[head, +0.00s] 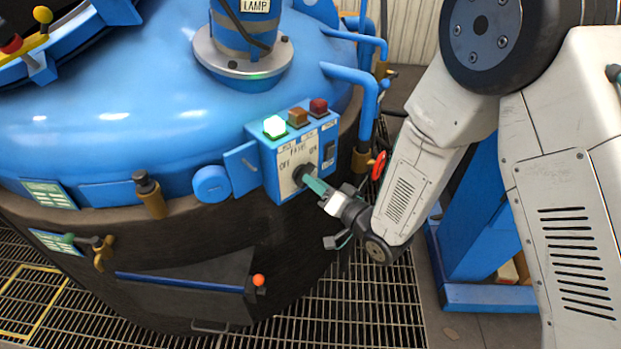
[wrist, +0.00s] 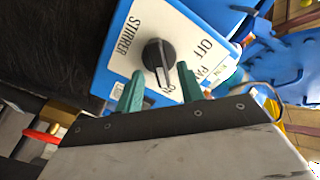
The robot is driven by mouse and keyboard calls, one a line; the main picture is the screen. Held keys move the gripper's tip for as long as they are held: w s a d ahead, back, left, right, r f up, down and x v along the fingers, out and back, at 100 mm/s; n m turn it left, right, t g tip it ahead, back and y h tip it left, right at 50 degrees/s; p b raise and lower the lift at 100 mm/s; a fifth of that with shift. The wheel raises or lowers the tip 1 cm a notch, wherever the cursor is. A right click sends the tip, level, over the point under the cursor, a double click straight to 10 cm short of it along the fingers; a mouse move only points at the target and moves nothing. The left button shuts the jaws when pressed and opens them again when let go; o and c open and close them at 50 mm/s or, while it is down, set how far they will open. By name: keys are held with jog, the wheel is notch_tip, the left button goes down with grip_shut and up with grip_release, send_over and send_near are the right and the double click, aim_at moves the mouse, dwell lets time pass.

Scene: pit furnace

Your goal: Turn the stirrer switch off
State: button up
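The stirrer switch is a black rotary knob (wrist: 159,56) on a white plate marked STIRRER, OFF and ON, seen close in the wrist view. Its pointer is turned toward ON. In the head view the knob (head: 299,172) sits on the front of a blue control box (head: 267,168) on the vessel. My gripper (wrist: 160,72) is open, its green fingers on either side of the knob's pointer end. I cannot tell whether they touch it. In the head view my gripper (head: 313,184) reaches the plate from the lower right and partly hides the knob.
A green lamp (head: 274,126) glows on top of the box, beside an amber lamp (head: 297,117) and a red lamp (head: 318,107), both dark. A black rocker (head: 329,153) is on the box's right. Blue pipes (head: 367,100) and a red handwheel (head: 378,165) stand close to my arm.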

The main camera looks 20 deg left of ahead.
jog(key=shift+x, duration=1.45)
grip_shut()
jog(key=shift+n, duration=0.3)
jog(key=shift+s+a+n, duration=0.1)
jog(key=shift+s+n, duration=0.05)
jog(key=shift+n, duration=4.2)
jog(key=shift+s+n, duration=0.1)
jog(key=shift+n, duration=4.25)
